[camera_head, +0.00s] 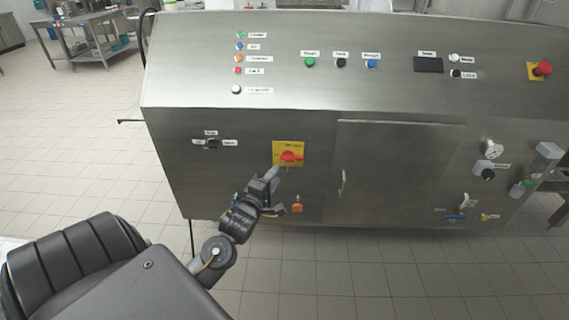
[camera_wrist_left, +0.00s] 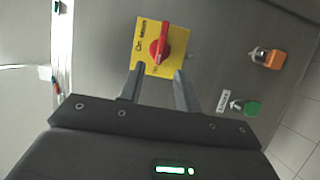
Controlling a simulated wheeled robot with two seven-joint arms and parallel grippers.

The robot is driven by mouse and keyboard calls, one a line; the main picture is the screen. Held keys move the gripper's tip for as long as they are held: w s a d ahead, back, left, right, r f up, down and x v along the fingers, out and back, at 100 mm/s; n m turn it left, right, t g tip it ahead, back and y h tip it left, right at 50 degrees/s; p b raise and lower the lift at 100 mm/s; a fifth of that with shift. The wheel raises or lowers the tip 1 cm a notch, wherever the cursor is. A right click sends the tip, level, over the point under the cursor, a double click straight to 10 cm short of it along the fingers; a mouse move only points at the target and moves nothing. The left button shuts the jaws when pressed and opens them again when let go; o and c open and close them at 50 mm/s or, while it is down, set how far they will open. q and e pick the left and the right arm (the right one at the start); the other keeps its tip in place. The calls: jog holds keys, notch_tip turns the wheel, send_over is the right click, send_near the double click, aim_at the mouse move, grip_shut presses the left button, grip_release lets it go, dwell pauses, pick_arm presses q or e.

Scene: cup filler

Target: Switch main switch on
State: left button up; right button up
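The main switch is a red rotary knob (camera_head: 290,157) on a yellow plate (camera_head: 279,147) on the front of the steel machine. In the left wrist view the red knob (camera_wrist_left: 159,47) stands just beyond my fingertips, its handle slightly tilted on the yellow plate (camera_wrist_left: 146,28). My left gripper (camera_head: 273,175) is just below and left of the knob. In the left wrist view its two fingers (camera_wrist_left: 158,72) are spread apart, with nothing between them. Contact with the knob cannot be made out. My right gripper is in neither view.
A cabinet door with a handle (camera_head: 343,181) is to the right. A red emergency button (camera_head: 542,68) is at the upper right. Tiled floor lies open at left.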

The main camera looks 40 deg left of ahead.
aim_at(287, 161)
pick_arm(q)
jog(key=x, duration=0.8)
grip_shut()
